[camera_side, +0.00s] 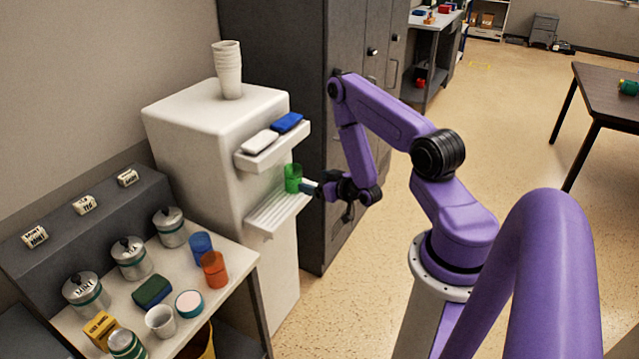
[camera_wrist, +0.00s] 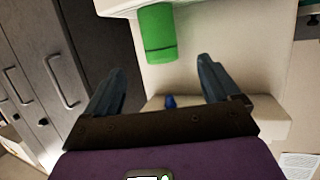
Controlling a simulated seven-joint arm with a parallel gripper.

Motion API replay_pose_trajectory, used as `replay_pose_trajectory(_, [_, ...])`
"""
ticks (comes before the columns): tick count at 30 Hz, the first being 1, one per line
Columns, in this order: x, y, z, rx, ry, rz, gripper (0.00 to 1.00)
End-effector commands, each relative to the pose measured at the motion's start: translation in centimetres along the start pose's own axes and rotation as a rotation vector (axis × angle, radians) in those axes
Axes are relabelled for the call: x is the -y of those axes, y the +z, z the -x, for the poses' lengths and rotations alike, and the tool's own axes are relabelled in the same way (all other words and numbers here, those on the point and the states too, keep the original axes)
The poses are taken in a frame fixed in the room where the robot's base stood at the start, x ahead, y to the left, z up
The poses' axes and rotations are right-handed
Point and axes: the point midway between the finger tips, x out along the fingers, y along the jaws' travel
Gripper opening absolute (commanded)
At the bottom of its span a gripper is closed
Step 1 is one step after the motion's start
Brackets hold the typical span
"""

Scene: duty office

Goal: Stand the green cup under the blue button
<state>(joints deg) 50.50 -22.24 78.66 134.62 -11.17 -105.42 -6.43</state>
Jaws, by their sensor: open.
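The green cup (camera_side: 293,178) is upright on the right end of the slatted tray (camera_side: 268,221) of the white dispenser (camera_side: 222,160). The blue button (camera_side: 288,122) is on the ledge above, and the cup is below it. In the wrist view, which appears upside down, the green cup (camera_wrist: 157,35) lies beyond the fingertips, roughly in line with a small blue part (camera_wrist: 170,101) at the ledge. My gripper (camera_side: 309,188) is open and empty in front of the cup. The wrist view shows its fingers (camera_wrist: 163,75) spread, with the cup not between them.
A white button (camera_side: 260,142) sits left of the blue one. Stacked cups (camera_side: 228,70) stand on the dispenser. A dark cabinet (camera_side: 275,45) stands close behind it. The counter at left holds canisters (camera_side: 131,257), a blue cup (camera_side: 201,247) and an orange cup (camera_side: 215,268).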

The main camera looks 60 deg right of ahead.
Motion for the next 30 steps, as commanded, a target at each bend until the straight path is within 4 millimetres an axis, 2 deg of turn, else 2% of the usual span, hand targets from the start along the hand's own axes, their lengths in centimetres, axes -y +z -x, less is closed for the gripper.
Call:
replay_pose_trajectory(4, [1.2,-0.5,-0.2,0.021,-0.036,0.017,0.89])
replay_pose_trajectory(7, [3.7,-1.4,-1.1,0.071,-0.107,0.053,0.89])
replay_pose_trajectory(11, [8.6,-2.7,-1.7,0.175,-0.230,0.128,0.89])
replay_pose_trajectory(16, [15.2,-4.4,-0.3,0.316,-0.376,0.239,0.89])
replay_pose_trajectory(20, [19.7,-5.5,2.4,0.421,-0.475,0.333,0.89])
replay_pose_trajectory(23, [22.6,-6.3,5.2,0.497,-0.541,0.407,0.89])
replay_pose_trajectory(27, [25.8,-7.3,10.2,0.600,-0.627,0.519,0.89])
replay_pose_trajectory(30, [27.2,-8.0,14.3,0.673,-0.683,0.604,0.89])
